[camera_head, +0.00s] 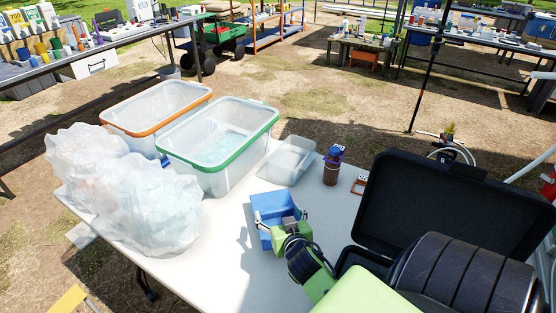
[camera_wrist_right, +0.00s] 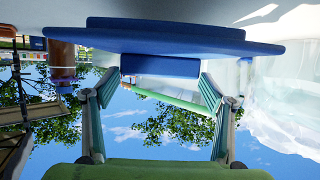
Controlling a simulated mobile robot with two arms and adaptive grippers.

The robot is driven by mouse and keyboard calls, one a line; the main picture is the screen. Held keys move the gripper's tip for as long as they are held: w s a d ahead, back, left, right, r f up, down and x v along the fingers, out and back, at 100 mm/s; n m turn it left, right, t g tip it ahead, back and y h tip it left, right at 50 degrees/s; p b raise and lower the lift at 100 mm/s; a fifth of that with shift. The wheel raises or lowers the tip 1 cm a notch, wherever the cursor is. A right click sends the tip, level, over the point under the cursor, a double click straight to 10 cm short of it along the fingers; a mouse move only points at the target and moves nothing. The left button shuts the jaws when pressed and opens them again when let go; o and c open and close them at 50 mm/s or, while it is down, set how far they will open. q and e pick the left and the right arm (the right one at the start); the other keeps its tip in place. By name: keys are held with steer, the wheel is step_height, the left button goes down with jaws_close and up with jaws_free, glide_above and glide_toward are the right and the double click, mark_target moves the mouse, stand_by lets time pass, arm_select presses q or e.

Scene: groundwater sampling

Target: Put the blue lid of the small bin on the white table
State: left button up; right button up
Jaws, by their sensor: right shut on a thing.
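The blue lid (camera_head: 268,203) is over the middle of the white table (camera_head: 232,270), with a shadow on the tabletop to its left. In the right wrist view the flat blue lid (camera_wrist_right: 170,38) spans the top of the picture, close to the pale tabletop; I cannot tell whether they touch. My right gripper (camera_head: 285,222) is shut on the lid's raised blue handle (camera_wrist_right: 160,66), with a finger at each end. The small clear bin (camera_head: 290,160) stands uncovered on the table behind the lid. My left gripper is not in view.
Large clear bins with a green rim (camera_head: 252,135) and an orange rim (camera_head: 115,125) stand at the back left, with plastic bags (camera_head: 150,210) in front. A brown bottle (camera_head: 331,170) stands right of the small bin. An open black case (camera_head: 410,200) fills the right side.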

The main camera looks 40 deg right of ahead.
mark_target(277, 220)
steer(key=shift+a+f, duration=0.15)
steer(key=shift+f, duration=1.55)
steer(key=shift+f, duration=0.1)
steer(key=o, duration=1.1)
steer(key=v, duration=0.6)
steer(key=shift+s+a, duration=0.15)
steer(key=shift+s, duration=0.15)
steer(key=shift+s+a+r+b, duration=0.2)
steer(key=shift+s+r+b, duration=0.1)
steer(key=shift+s+r, duration=0.1)
